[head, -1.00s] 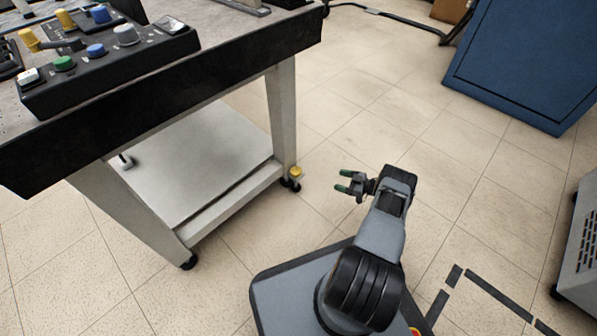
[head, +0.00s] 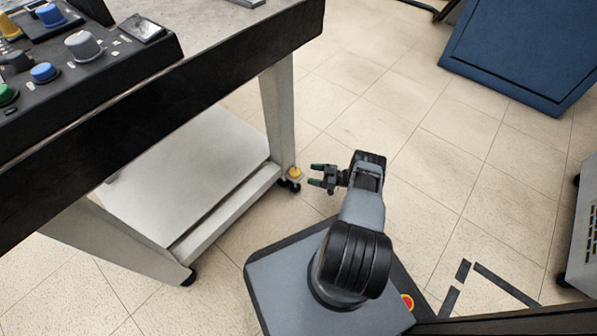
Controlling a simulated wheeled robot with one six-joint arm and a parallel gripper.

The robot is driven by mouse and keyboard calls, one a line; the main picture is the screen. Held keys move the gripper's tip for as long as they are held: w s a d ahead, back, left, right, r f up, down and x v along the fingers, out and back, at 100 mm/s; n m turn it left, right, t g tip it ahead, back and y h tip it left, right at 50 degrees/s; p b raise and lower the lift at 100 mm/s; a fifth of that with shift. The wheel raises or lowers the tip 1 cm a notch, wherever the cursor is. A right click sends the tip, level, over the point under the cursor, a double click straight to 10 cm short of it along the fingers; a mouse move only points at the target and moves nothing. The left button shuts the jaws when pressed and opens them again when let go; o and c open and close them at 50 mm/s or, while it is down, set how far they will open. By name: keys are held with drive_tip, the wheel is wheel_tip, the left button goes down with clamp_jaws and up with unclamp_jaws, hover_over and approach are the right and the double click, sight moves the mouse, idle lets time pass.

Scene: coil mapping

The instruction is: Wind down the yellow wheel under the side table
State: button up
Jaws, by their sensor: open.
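The side table (head: 278,115) has light grey legs, a pale lower shelf and a thick dark top edge. My gripper (head: 314,175) is open and empty, with green-tipped fingers pointing left toward the wheel. The fingertips look a short gap to the right of the wheel and do not appear to touch it. The wheel's underside is hard to make out.
A black control panel (head: 100,75) with coloured knobs sits on the tabletop. A blue cabinet (head: 520,55) stands at the back right, and a grey vented unit (head: 582,230) at the right edge. Tiled floor (head: 440,165) is clear between them.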

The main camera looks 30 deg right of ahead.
sight(299, 172)
drive_tip(key=x, duration=0.6)
drive_tip(key=shift+w+a, duration=0.2)
drive_tip(key=shift+c, duration=0.4)
drive_tip(key=c, duration=0.6)
